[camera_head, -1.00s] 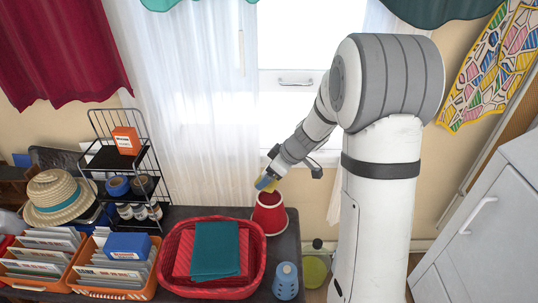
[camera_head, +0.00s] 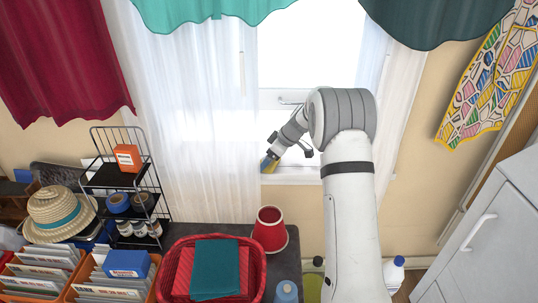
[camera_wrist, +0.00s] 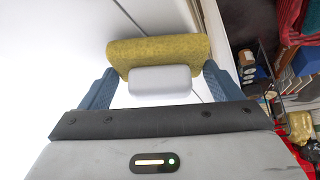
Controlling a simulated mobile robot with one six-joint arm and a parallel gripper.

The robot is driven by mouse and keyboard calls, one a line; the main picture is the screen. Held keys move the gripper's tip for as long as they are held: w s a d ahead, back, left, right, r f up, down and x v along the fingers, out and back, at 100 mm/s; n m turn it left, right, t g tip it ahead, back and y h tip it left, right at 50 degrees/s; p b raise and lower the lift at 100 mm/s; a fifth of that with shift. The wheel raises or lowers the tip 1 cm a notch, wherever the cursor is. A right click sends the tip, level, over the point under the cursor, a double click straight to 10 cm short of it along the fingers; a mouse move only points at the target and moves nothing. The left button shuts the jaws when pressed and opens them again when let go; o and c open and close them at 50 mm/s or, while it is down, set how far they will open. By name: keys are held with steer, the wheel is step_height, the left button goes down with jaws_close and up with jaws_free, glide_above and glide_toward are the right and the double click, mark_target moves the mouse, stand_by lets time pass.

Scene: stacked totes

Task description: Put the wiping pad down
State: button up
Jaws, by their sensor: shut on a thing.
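The wiping pad (camera_wrist: 160,52) is yellow with a white grip block, and in the wrist view it sits between the two blue fingers of my gripper (camera_wrist: 160,82). My gripper is shut on it. In the head view my gripper (camera_head: 270,162) holds the yellow pad (camera_head: 267,165) in front of the bright window, near its lower part. The pad is up in the air above the dark table, well above the red cup-shaped container. Whether the pad touches the window pane cannot be told.
A red tapered container (camera_head: 269,232) stands on the dark table (camera_head: 289,262). Left of it is a red basket (camera_head: 171,262) with folded cloths, then orange file bins, a wire rack (camera_head: 125,180) and a straw hat (camera_head: 58,208). A blue bottle (camera_head: 286,291) stands at the front.

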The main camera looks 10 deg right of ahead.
steer(key=shift+w+d, duration=0.2)
steer(key=shift+w, duration=0.7)
steer(key=shift+f, duration=0.15)
steer(key=shift+f+b, duration=0.2)
steer(key=shift+b, duration=0.1)
steer(key=o, duration=0.9)
steer(key=shift+r, duration=0.1)
